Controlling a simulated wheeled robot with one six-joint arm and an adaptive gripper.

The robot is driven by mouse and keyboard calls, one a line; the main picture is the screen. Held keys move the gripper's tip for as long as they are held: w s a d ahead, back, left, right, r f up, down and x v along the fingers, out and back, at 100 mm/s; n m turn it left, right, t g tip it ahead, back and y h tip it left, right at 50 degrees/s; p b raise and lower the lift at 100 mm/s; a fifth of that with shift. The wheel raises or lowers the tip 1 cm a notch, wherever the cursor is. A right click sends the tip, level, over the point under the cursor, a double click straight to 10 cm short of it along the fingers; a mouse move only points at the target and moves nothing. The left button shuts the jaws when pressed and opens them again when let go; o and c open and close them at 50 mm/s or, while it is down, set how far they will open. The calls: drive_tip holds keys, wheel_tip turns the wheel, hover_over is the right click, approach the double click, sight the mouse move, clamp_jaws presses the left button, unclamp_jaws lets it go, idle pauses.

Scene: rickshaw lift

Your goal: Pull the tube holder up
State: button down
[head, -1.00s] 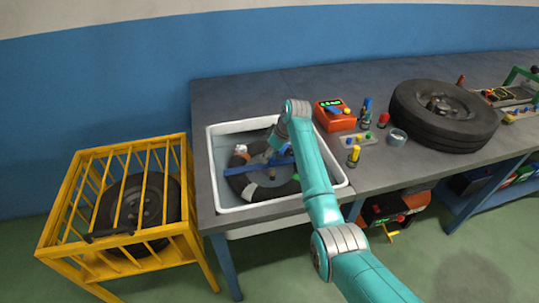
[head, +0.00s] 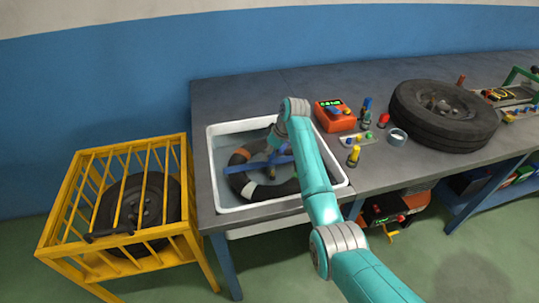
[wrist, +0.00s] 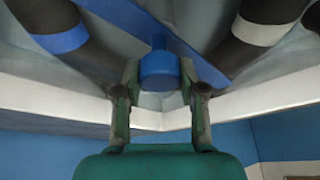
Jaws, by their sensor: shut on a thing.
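The blue tube holder (head: 262,165) is a bar with cross arms over the black inner tube (head: 262,191) in the white water basin (head: 211,165). In the wrist view, its blue round knob (wrist: 158,70) sits between the fingers of my gripper (wrist: 160,84), which is shut on it. The blue bar (wrist: 208,70) runs slantwise behind the knob. Dark tube sections with a blue band and a white band lie on both sides. In the head view, my arm hides the gripper and part of the holder. I cannot tell how high the holder stands above the tube.
A yellow cage (head: 62,212) with a tyre stands left of the bench. On the bench, right of the basin, are an orange device (head: 335,116), small coloured bottles, a cup (head: 397,137) and a large tyre (head: 440,115). The basin's rim is close around my gripper.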

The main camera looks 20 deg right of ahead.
wheel_tip(320, 180, up, 7)
drive_tip(key=shift+f, duration=0.1)
drive_tip(key=shift+w, duration=0.1)
drive_tip(key=c, duration=0.7)
unclamp_jaws()
drive_tip(key=v, duration=1.2)
